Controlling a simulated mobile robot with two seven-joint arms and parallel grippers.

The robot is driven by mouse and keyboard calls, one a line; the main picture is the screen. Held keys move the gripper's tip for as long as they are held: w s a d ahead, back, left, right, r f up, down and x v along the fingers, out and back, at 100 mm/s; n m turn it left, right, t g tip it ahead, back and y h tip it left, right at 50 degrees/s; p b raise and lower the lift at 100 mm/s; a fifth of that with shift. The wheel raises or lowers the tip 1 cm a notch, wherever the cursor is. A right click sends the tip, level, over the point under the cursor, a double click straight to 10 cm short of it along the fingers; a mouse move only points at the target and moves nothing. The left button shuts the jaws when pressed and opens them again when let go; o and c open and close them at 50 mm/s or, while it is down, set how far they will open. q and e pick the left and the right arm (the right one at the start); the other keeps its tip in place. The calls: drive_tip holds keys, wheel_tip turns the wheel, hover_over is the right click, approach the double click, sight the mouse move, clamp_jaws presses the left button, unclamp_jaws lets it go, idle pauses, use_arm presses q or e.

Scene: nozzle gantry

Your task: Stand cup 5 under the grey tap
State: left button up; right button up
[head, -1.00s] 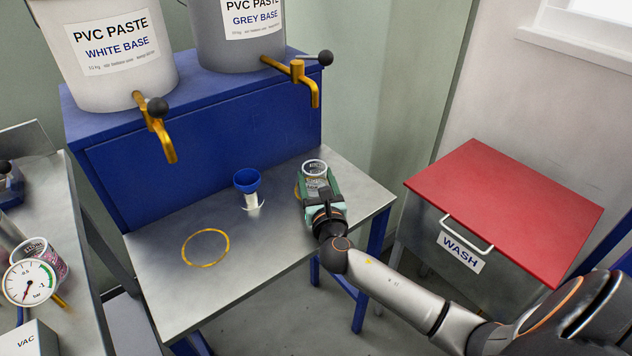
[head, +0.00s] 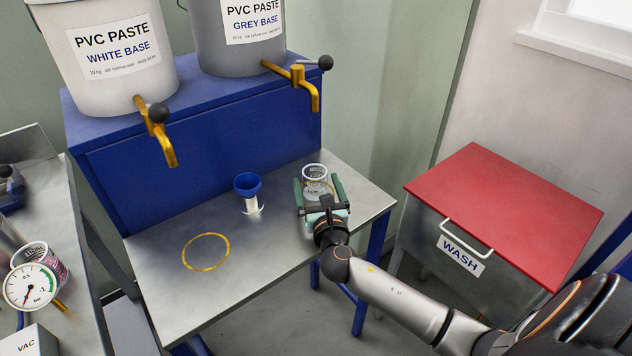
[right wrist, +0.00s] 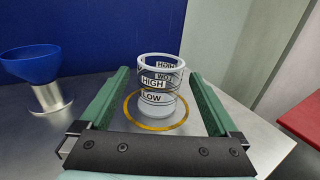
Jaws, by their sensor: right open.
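A clear cup with printed level bands (head: 315,180) stands upright on the steel bench, below the grey base tap (head: 308,85). In the right wrist view the cup (right wrist: 160,88) stands inside a yellow ring (right wrist: 131,112) marked on the bench. Its number cannot be read. My right gripper (head: 320,190) is open, with its green fingers (right wrist: 157,95) on either side of the cup and a gap to each. My left gripper is not in view.
A blue funnel-like cup on a metal stand (head: 247,184) is left of the cup. An empty yellow ring (head: 206,250) lies under the white base tap (head: 162,135). A red-topped WASH bin (head: 505,205) stands at the right. A gauge (head: 31,286) is at far left.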

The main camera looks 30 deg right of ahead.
drive_tip(key=v, duration=1.1)
drive_tip(key=shift+p, duration=0.3)
idle(0.4)
